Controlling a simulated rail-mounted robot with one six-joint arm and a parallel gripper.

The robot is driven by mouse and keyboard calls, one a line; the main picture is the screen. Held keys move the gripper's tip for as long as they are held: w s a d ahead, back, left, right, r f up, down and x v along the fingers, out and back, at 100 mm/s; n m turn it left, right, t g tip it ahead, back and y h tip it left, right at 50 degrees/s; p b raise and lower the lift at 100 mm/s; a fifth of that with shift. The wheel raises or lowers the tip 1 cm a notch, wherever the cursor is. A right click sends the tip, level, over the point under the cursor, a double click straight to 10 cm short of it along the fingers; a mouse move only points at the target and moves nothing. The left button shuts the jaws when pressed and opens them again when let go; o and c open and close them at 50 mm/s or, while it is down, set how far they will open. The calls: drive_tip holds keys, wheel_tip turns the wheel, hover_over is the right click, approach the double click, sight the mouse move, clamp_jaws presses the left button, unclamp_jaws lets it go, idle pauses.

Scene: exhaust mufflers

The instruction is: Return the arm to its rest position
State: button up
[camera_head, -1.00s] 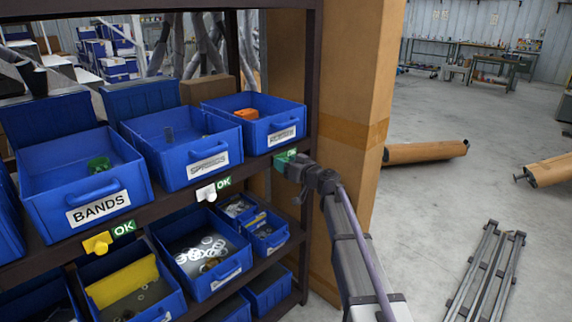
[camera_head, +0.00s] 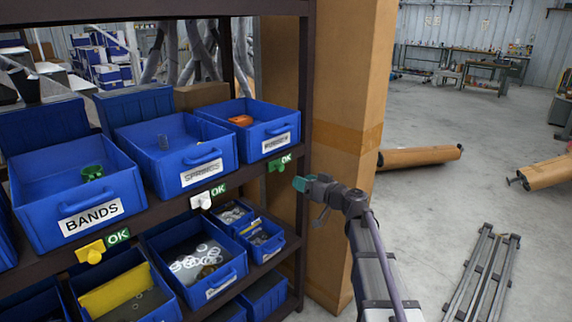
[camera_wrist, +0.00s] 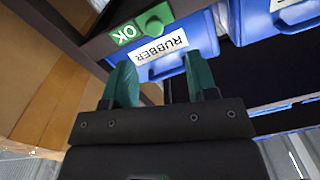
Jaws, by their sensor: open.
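My gripper (camera_head: 301,184) with teal fingers is at the end of my arm, just right of the shelf's front edge and apart from it. In the wrist view my gripper (camera_wrist: 163,85) has its two teal fingers spread with nothing between them. Beyond the fingers are the blue bin with the RUBBER label (camera_wrist: 161,50), a green knob (camera_wrist: 155,18) and a green OK sign (camera_wrist: 124,35). In the head view the RUBBER bin (camera_head: 277,143) sits on the upper shelf with an orange item in it, and the green knob (camera_head: 275,166) is below it.
The dark shelf rack (camera_head: 308,80) holds blue bins labelled BANDS (camera_head: 92,215) and SPRINGS (camera_head: 202,172), with smaller bins below. A tall cardboard-coloured column (camera_head: 350,120) stands behind my arm. Open grey floor lies right, with brown cylinders (camera_head: 420,156) and a metal frame (camera_head: 485,265).

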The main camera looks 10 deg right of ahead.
drive_tip(key=s+a+f+m+g+h+p, duration=0.25)
drive_tip(key=s+f+g, duration=0.55)
drive_tip(key=s, duration=0.5)
drive_tip(key=s+d+r+m+g+h+p, duration=0.1)
drive_tip(key=s+g+h+p, duration=0.5)
drive_tip(key=s, duration=1.2)
drive_tip(key=m+h+p, duration=0.1)
drive_tip(key=h+p, duration=0.1)
drive_tip(key=h, duration=0.1)
drive_tip(key=shift+d+r, duration=0.3)
drive_tip(key=shift+d, duration=0.1)
drive_tip(key=shift+w, duration=0.1)
